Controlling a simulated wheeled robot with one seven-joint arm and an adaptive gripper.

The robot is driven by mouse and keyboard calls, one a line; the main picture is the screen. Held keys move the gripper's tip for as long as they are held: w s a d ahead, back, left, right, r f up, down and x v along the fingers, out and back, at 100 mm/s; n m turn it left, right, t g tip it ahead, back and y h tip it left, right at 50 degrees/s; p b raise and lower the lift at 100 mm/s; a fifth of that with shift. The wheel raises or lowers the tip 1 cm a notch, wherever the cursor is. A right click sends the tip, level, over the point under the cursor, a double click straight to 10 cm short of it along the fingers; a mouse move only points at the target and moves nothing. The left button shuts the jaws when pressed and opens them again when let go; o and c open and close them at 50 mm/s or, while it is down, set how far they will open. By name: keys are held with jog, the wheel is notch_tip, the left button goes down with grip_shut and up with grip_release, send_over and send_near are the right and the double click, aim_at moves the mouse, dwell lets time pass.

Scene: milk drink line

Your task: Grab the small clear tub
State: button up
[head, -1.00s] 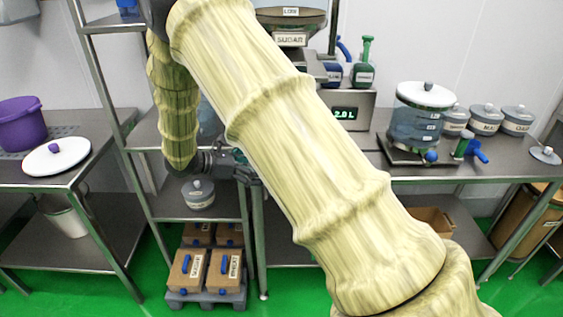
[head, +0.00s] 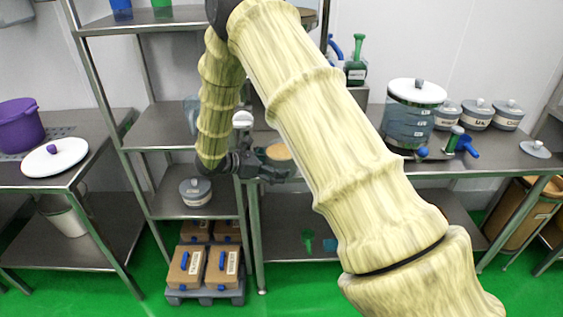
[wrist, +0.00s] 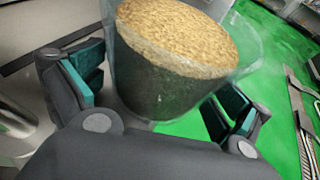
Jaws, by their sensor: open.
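The small clear tub (wrist: 170,75) is full of a tan, grainy material and has a see-through wall. In the wrist view it sits between the two teal-padded fingers of my gripper (wrist: 155,95), which is open; a gap shows beside the right finger, and contact on the left is unclear. In the head view my gripper (head: 268,173) is at the left end of the long steel table, with the tub's tan top (head: 279,152) just behind it. The tub's lower part is hidden there.
A steel shelf rack (head: 170,137) stands left of my gripper, with a lidded grey tub (head: 195,192) on a lower shelf. A large clear container (head: 410,118) and several lidded jars (head: 478,115) stand on the table's right. My arm hides its middle.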

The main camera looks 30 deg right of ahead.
jog(key=shift+s+d+f, duration=0.1)
jog(key=shift+s+d, duration=0.05)
jog(key=shift+d, duration=0.3)
jog(key=c, duration=1.3)
jog(key=shift+c, duration=1.1)
